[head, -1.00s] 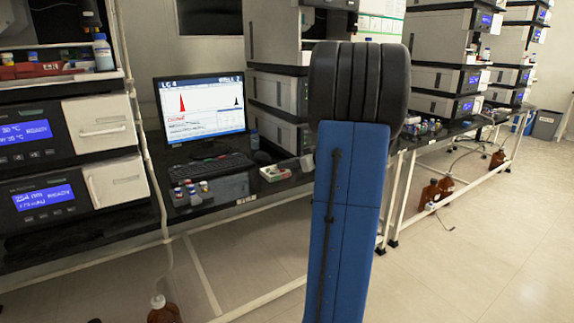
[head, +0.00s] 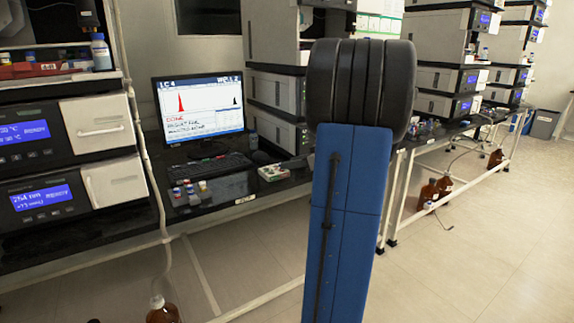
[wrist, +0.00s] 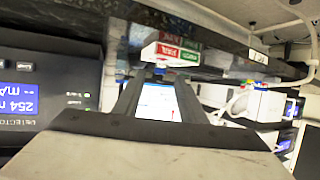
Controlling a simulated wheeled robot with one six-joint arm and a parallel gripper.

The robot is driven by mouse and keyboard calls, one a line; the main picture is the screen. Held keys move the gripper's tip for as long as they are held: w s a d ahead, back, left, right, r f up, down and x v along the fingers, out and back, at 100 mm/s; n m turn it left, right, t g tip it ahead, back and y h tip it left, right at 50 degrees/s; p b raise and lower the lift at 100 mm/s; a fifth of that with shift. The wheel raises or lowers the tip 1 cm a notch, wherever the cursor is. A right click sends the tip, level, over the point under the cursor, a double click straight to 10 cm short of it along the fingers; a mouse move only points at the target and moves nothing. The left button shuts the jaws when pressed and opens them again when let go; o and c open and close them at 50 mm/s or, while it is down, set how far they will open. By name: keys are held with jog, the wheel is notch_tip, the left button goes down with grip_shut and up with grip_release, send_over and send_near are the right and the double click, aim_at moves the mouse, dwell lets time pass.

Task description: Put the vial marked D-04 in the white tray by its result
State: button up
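A small white tray (head: 272,173) with red and green marks lies on the black bench right of the keyboard. It also shows in the wrist view (wrist: 165,62), where its red and green labels look upside down. Small vials (head: 190,189) with coloured caps stand on the bench in front of the keyboard; their markings are too small to read, so I cannot tell which is D-04. My gripper (wrist: 157,84) is open in the wrist view, with nothing visible between its fingers but the bright screen beyond. It is hidden in the head view.
A monitor (head: 200,106) shows a red peak, a black peak and text I cannot fully read. The keyboard (head: 207,168) lies before it. Instrument stacks (head: 98,125) stand left, others right. Brown bottles (head: 430,192) are below the bench. The right floor is clear.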

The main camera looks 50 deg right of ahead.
jog(key=v, duration=1.3)
jog(key=shift+s+r, duration=0.15)
jog(key=shift+s, duration=0.2)
jog(key=w+a+f+g+y, duration=0.1)
jog(key=a+f+g, duration=0.2)
jog(key=a, duration=1.1)
jog(key=w+a+f+g+y, duration=0.2)
jog(key=a+g, duration=0.1)
jog(key=a, duration=1.1)
jog(key=s+a+f+m+g+h, duration=0.1)
jog(key=s+a+f+h, duration=0.3)
jog(key=s+a, duration=1.1)
notch_tip(320, 180, down, 3)
jog(key=shift+a+f+g+h, duration=0.15)
jog(key=shift+g+h, duration=0.15)
jog(key=shift+g, duration=0.5)
